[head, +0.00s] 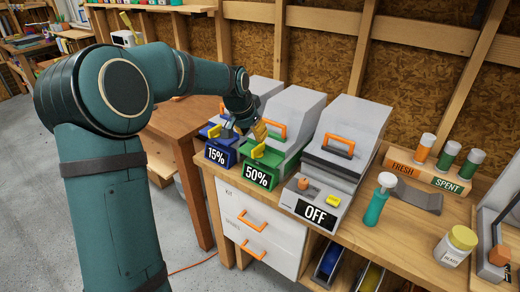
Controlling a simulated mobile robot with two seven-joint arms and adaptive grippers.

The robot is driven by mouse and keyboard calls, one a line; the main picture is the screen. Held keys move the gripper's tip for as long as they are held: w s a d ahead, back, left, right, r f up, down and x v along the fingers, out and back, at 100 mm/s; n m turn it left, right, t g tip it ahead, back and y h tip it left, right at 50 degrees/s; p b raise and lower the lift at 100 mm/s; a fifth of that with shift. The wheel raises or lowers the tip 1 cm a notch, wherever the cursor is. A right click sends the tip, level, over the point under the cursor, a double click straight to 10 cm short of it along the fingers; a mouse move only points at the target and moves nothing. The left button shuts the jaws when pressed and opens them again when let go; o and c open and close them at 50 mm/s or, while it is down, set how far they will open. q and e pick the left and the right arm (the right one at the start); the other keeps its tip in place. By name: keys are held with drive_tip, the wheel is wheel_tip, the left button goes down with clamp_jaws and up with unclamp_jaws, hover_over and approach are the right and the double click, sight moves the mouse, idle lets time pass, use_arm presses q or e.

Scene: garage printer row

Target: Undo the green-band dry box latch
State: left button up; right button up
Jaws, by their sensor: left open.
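The green-band dry box (292,110) stands on the bench, a pale grey box with a green front marked 50%. Its yellow latch (258,151) is on the green front, above the label. An orange handle (277,127) sits on its lid, which looks down. My left gripper (246,131) is open, just above and behind the latch at the box's left front corner. It looks empty; whether a finger touches the latch I cannot tell. My own arm and wrist hide part of the box's left side. My right gripper is not in view.
A blue-band box (222,157) marked 15% stands close on the left. A grey box (345,140) marked OFF stands on the right. White drawers (262,222) are below.

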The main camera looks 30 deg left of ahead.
sight(258, 146)
use_arm(q)
drive_tip(key=b+x, duration=0.1)
drive_tip(key=x, duration=0.6)
drive_tip(key=shift+w+f, duration=0.15)
drive_tip(key=shift+f, duration=0.2)
clamp_jaws()
